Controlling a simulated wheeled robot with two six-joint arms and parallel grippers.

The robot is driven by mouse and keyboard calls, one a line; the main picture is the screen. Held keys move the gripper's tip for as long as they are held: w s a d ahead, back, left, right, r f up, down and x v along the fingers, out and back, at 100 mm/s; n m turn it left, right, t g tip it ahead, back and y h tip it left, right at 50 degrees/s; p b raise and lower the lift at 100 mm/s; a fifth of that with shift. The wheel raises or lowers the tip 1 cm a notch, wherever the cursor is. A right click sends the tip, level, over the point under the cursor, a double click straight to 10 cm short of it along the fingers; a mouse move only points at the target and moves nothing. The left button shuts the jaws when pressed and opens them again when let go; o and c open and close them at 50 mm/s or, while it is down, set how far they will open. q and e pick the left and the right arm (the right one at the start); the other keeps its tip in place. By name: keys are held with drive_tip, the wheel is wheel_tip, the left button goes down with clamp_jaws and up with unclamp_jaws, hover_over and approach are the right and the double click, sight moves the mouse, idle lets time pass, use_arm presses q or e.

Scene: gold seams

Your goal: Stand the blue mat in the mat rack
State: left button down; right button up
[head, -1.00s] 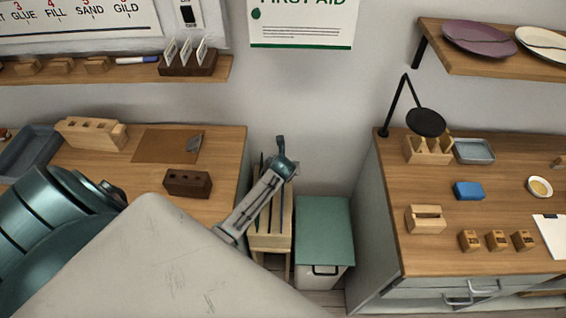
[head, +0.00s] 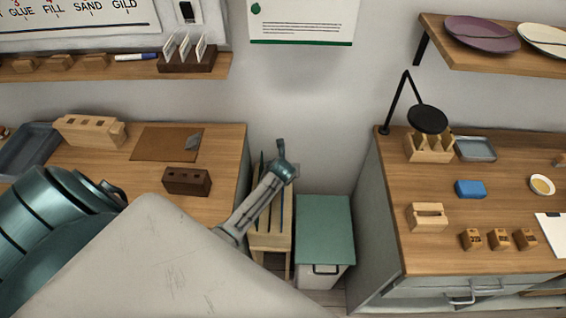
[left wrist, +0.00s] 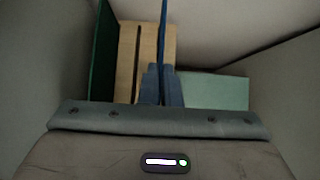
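The mat rack (head: 259,243) is a pale wooden slatted stand on the floor between the two benches; its slats also show in the left wrist view (left wrist: 126,60). My left gripper (head: 284,160) is over the rack. In the left wrist view its fingers (left wrist: 162,88) are closed on the blue mat (left wrist: 163,35), a thin upright blue sheet seen edge-on. A dark green mat (left wrist: 102,50) stands upright to its left at the rack. My arm hides part of the rack, and whether the blue mat's lower edge sits in a slot cannot be told. My right gripper is out of view.
A grey bin with a green lid (head: 324,228) stands just right of the rack. The left bench (head: 225,150) and the right bench (head: 400,180) close in on both sides. The wall is behind.

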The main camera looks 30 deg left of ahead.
use_arm(q)
drive_tip(key=shift+f+b, duration=0.45)
drive_tip(key=shift+f, duration=0.5)
drive_tip(key=shift+f+b, duration=0.7)
drive_tip(key=shift+f, duration=0.8)
drive_tip(key=c, duration=1.6)
unclamp_jaws()
drive_tip(key=shift+o, duration=0.2)
